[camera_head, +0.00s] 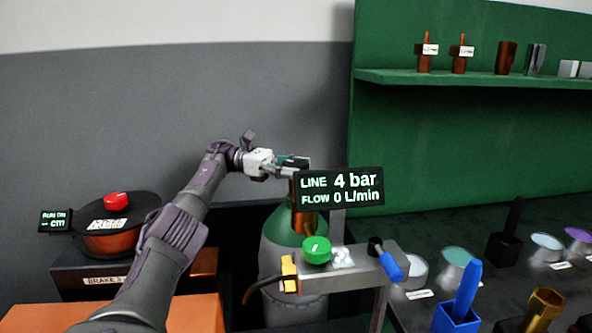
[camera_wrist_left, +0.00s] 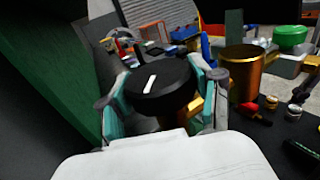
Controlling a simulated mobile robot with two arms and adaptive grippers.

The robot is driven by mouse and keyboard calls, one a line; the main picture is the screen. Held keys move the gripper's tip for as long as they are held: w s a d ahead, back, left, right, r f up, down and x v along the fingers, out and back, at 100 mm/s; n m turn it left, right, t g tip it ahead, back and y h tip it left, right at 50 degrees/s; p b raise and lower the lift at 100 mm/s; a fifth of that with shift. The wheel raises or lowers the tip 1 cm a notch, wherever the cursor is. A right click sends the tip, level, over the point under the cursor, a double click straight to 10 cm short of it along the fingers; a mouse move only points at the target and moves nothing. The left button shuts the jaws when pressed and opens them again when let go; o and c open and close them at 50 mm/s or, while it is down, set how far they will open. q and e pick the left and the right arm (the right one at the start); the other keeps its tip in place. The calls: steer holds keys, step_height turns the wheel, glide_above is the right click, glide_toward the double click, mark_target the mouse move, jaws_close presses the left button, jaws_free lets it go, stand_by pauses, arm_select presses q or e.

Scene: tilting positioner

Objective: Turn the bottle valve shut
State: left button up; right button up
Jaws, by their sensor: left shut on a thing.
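The gas bottle (camera_head: 275,243) has a green shoulder and a grey body and stands upright behind the small metal bench. Its valve knob is black with a white mark and shows in the left wrist view (camera_wrist_left: 165,90). My left gripper (camera_head: 291,163) is shut on the valve knob, with one teal finger on each side of it in the left wrist view (camera_wrist_left: 163,98). In the head view the gripper and the display hide most of the knob. A copper-coloured cylinder (camera_head: 304,220) stands by the valve. My right gripper is not in view.
A display (camera_head: 340,188) reads LINE 4 bar, FLOW 0 L/min. Below it, the metal bench (camera_head: 340,281) carries a green knob (camera_head: 317,249) and a blue-handled lever (camera_head: 389,265). A dark table with several tools is at right; a red-topped drum (camera_head: 118,235) is at left.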

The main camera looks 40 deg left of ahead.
mark_target(296, 162)
arm_select(q)
steer(key=shift+r, duration=0.15)
steer(key=o, duration=1.2)
steer(key=shift+c, duration=0.2)
step_height(296, 162, up, 10)
steer(key=shift+f, duration=0.1)
